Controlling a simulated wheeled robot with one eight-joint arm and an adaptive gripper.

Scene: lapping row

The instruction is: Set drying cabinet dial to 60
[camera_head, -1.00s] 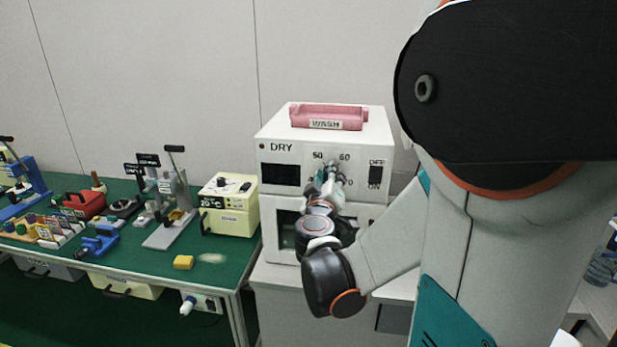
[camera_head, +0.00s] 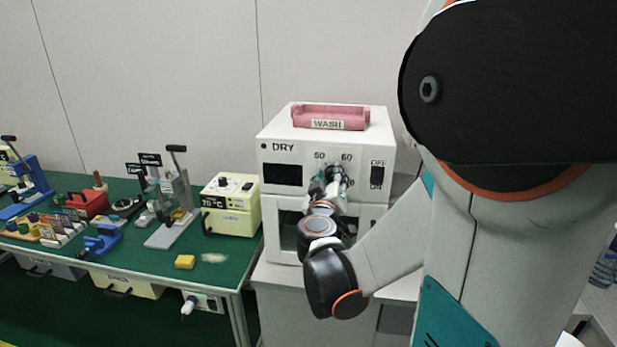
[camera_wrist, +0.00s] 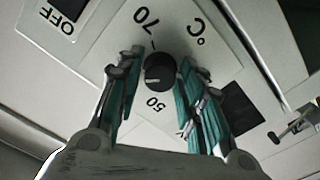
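The drying cabinet (camera_head: 275,150) is a white box marked DRY, with a dark window and a dial panel on its front. In the wrist view its round black dial (camera_wrist: 159,73) sits between my two fingers, with 50 and 70 printed around it. In the head view 50 and 60 show above the dial. I cannot read the dial's pointer. My gripper (camera_wrist: 160,70) is open, its teal-lined fingers on either side of the dial. A small gap shows on the left; contact on the right is unclear. In the head view my gripper (camera_head: 332,184) partly hides the dial.
An OFF/ON switch (camera_head: 377,175) is right of the dial. A pink WASH tray (camera_head: 330,116) lies on top of the cabinet. Another white unit (camera_head: 366,217) is below. A cream box (camera_head: 230,205) and several tools stand on the green bench (camera_head: 215,270) at left.

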